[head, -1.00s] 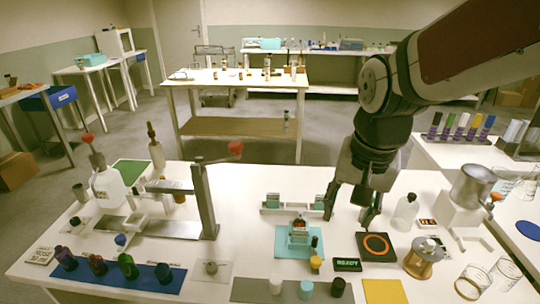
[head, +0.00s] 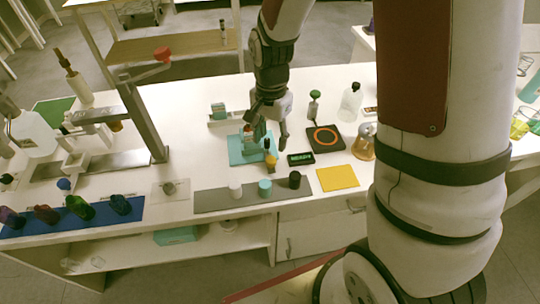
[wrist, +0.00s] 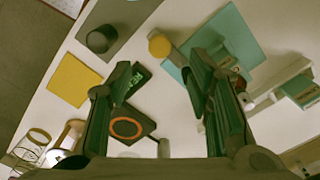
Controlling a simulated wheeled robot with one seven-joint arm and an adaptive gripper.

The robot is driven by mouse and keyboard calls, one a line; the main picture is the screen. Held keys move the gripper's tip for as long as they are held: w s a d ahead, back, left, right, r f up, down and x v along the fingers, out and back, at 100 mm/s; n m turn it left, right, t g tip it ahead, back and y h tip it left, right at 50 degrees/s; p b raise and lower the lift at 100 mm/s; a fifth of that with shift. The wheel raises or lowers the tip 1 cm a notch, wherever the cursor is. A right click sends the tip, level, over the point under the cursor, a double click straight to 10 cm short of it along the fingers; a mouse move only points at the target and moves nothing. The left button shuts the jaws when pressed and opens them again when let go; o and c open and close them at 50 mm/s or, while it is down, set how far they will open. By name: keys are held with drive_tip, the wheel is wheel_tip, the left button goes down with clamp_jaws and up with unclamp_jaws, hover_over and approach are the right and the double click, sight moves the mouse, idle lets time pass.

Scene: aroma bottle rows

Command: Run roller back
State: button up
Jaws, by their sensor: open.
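No part is clearly recognisable as the roller. A teal fixture (wrist: 208,38) sits on a teal mat (head: 236,155) and is partly hidden by my gripper (head: 267,130). A teal block on a pale bar (head: 219,112) stands just behind the mat. My gripper is open, with nothing visible between its fingers, and is low over the right side of the mat in the head view. In the wrist view my gripper (wrist: 158,75) has its right finger overlapping the mat and its left finger beside the READY display (wrist: 135,84). A small yellow-topped piece (head: 271,161) stands at the mat's front edge.
A black pad with an orange ring (head: 325,138), a green-topped tool (head: 314,104) and a white bottle (head: 351,103) are to the right. A grey strip (head: 215,200) with several caps and a yellow mat (head: 338,178) lie in front. A tall metal press (head: 145,120) stands left.

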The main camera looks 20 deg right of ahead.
sight(271, 159)
wheel_tip(271, 159, down, 8)
drive_tip(key=shift+f+b, duration=0.15)
drive_tip(key=shift+b, duration=0.2)
clamp_jaws()
